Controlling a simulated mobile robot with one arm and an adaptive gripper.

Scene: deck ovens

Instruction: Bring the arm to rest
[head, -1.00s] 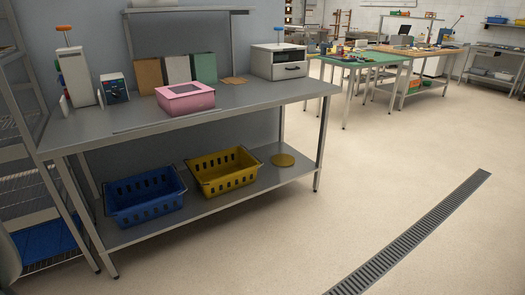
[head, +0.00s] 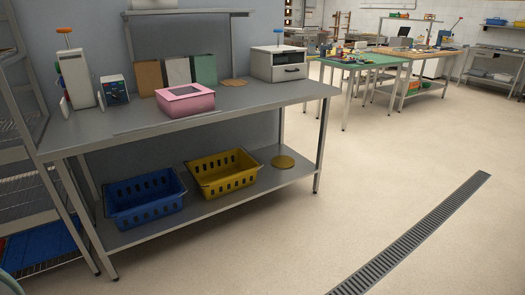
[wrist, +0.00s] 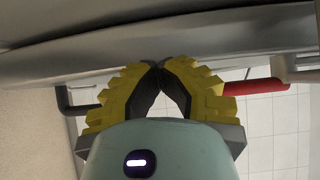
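My gripper (wrist: 158,66) shows in the wrist view, its two yellow ridged fingers closed with the tips together. Nothing shows between them. A smooth grey surface (wrist: 150,32) spans the top of that view, close to the fingertips; I cannot tell whether they touch it. The gripper is not in the head view. A pale curved part at the lower left edge there (head: 9,284) looks like part of my arm.
A steel table (head: 235,103) holds a pink box (head: 185,104). Its lower shelf bears blue (head: 145,200) and yellow (head: 224,176) baskets. A rack (head: 25,150) stands at left. Open floor (head: 330,220) lies right. A red bar (wrist: 255,87) lies beside the fingers in the wrist view.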

